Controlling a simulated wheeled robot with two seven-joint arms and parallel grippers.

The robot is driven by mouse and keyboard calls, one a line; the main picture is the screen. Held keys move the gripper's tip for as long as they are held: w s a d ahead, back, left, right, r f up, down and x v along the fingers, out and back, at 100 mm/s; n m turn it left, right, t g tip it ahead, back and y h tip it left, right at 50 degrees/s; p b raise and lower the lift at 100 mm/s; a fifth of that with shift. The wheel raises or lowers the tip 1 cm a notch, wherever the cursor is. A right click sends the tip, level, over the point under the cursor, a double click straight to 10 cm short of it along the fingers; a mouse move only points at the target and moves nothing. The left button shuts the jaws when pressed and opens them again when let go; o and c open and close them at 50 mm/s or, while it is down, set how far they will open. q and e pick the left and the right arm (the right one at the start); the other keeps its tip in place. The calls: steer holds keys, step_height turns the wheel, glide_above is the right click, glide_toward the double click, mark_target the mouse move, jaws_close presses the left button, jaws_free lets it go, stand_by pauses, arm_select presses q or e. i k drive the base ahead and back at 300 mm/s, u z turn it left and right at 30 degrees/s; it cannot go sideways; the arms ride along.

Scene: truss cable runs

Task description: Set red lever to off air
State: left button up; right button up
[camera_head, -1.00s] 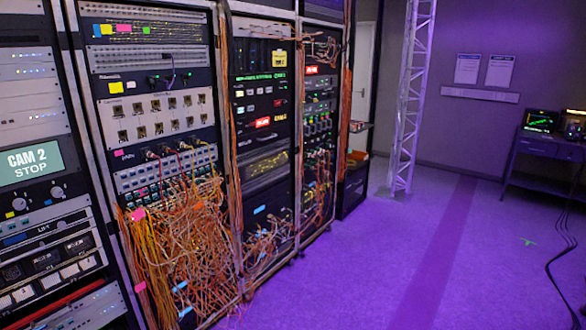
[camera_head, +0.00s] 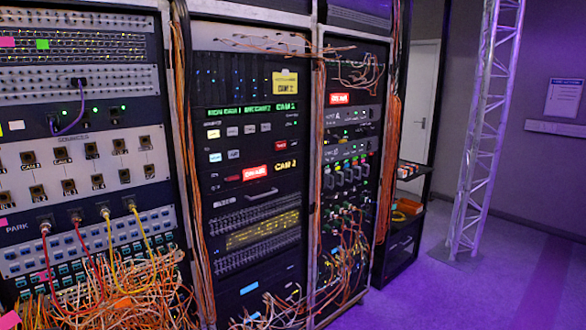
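I cannot make out a red lever for certain. The middle rack (camera_head: 250,150) has a lit red sign (camera_head: 255,173) that appears to read ON AIR, with white and red buttons around it. The right rack (camera_head: 348,180) has another lit red sign (camera_head: 340,99) near its top. Below that sign is a row of small green-lit knobs or switches (camera_head: 346,170), too small to tell apart. Neither of my grippers is in view.
A patch bay rack (camera_head: 75,160) stands at left, with orange cables (camera_head: 110,295) spilling from its lower part. A black shelf cart (camera_head: 398,245) stands right of the racks. A metal truss (camera_head: 488,130) rises from the purple floor (camera_head: 440,300), which is clear at lower right.

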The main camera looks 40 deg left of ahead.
mark_target(236, 177)
steer(key=u, duration=0.2)
steer(key=i, duration=1.95)
steer(key=u, duration=1.85)
steer(key=i, duration=0.95)
steer(key=u, duration=0.8)
